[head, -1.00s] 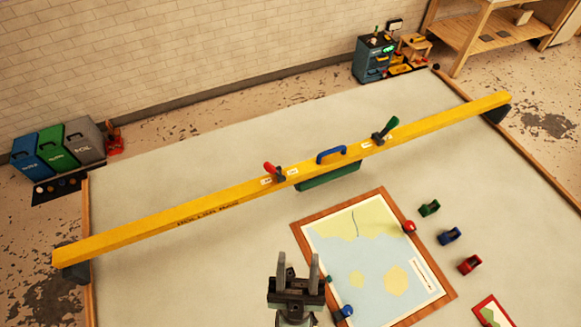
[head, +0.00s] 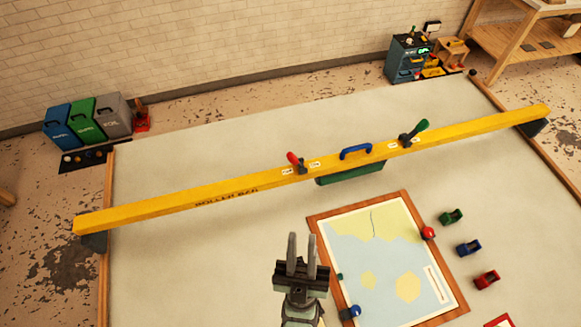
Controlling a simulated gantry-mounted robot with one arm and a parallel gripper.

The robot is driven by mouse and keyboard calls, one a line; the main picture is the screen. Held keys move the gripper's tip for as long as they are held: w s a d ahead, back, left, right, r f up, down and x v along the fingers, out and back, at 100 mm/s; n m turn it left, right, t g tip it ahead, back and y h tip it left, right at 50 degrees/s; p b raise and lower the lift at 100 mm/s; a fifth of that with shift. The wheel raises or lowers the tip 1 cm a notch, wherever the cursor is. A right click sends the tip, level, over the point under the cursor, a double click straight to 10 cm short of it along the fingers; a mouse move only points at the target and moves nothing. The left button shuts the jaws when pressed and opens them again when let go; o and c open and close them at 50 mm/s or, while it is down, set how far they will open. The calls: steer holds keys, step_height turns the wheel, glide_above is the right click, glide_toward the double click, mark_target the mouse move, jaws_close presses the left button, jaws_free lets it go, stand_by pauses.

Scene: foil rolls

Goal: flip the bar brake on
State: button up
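The yellow roller bar (head: 200,204) spans the table from left to right. On it are a lever with a red handle (head: 293,159), a blue loop handle (head: 356,149) and a lever with a green handle (head: 421,126). Both levers are tilted, the red one up-left and the green one up-right. Small white labels beside them are too small to read, so I cannot tell which lever is the brake. My gripper (head: 302,249) is open and empty, in front of the bar and below the red lever in the picture, apart from both levers.
A framed map (head: 312,240) lies right of my gripper, with a red knob (head: 428,233) and a blue knob (head: 354,311) at its edges. Green, blue and red holders (head: 486,279) stand farther right. A dark green block (head: 350,174) sits under the bar. The table's left is clear.

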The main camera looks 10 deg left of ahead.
steer(key=w+a+f+n+g+y+b, duration=0.2)
steer(key=a+f+n+g+y, duration=0.1)
steer(key=f, duration=0.1)
steer(key=w+a+f+n+g+y+b, duration=0.2)
steer(key=w+a+f+n+g+y, duration=0.1)
steer(key=a+f+n, duration=0.1)
steer(key=w+a+f+n+g+y+b, duration=0.2)
steer(key=w+a+f+n+g+y, duration=0.1)
steer(key=f+n+g, duration=0.1)
steer(key=shift+a+f+y, duration=0.15)
steer(key=shift+y, duration=0.15)
jaws_close()
steer(key=w+a+f+n+g+h+b, duration=0.2)
steer(key=w+f+n+b, duration=0.15)
steer(key=f, duration=0.45)
steer(key=w+a+f+n+g+h+b, duration=0.1)
steer(key=w+f+n+g+h+b, duration=0.1)
steer(key=w+f+b, duration=0.45)
steer(key=w+a+f+n+g+h+b, duration=0.1)
steer(key=w+a+f+n+h+b, duration=0.15)
steer(key=f, duration=0.65)
steer(key=w+d+r+n+t+h+b, duration=0.1)
steer(key=w+d+n+t+h+b, duration=0.1)
steer(key=w+d+h+b, duration=0.2)
steer(key=shift+w+d+n+t+h+b, duration=0.3)
steer(key=shift+d+t+h+b, duration=0.25)
steer(key=shift+b, duration=0.85)
steer(key=shift+a, duration=0.1)
